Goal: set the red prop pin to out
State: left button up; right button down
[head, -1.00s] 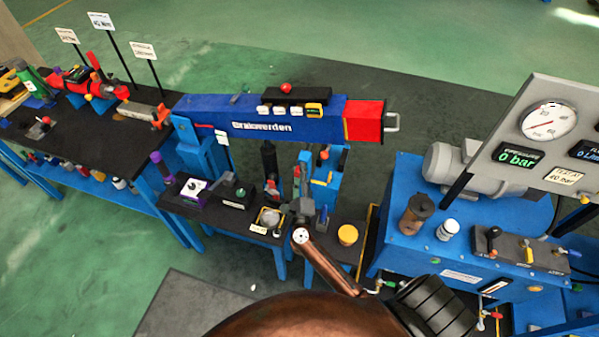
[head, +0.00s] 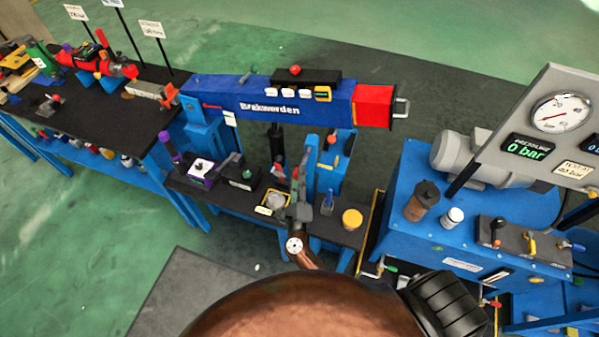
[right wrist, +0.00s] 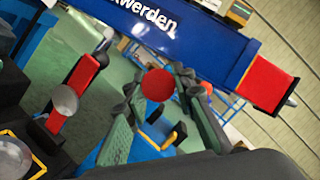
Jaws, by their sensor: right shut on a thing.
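The red prop pin shows as a round red knob (right wrist: 157,85) between my right gripper's fingers in the right wrist view. The right gripper (right wrist: 155,92) is shut on it, with one finger on each side. In the head view the right gripper (head: 301,190) is below the blue crane boom (head: 270,103), beside a blue upright (head: 312,155). The fingers and the small parts around them hide the pin's shaft and hole, so I cannot tell how far it sits in. My left gripper is not in view.
A yellow-topped pot (head: 352,218) is on the dark bench to the right. The blue pump unit (head: 400,215) stands farther right. Green floor is open at left.

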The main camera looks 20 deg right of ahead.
jog(key=c, duration=2)
grip_release()
jog(key=shift+s+a+f, duration=0.15)
jog(key=shift+a+f, duration=0.05)
jog(key=shift+o, duration=0.9)
jog(key=shift+s+r, duration=0.1)
jog(key=shift+o, duration=1.1)
jog(key=shift+r, duration=0.1)
jog(key=v, duration=1.1)
jog(key=shift+s, duration=0.35)
jog(key=shift+a, duration=0.15)
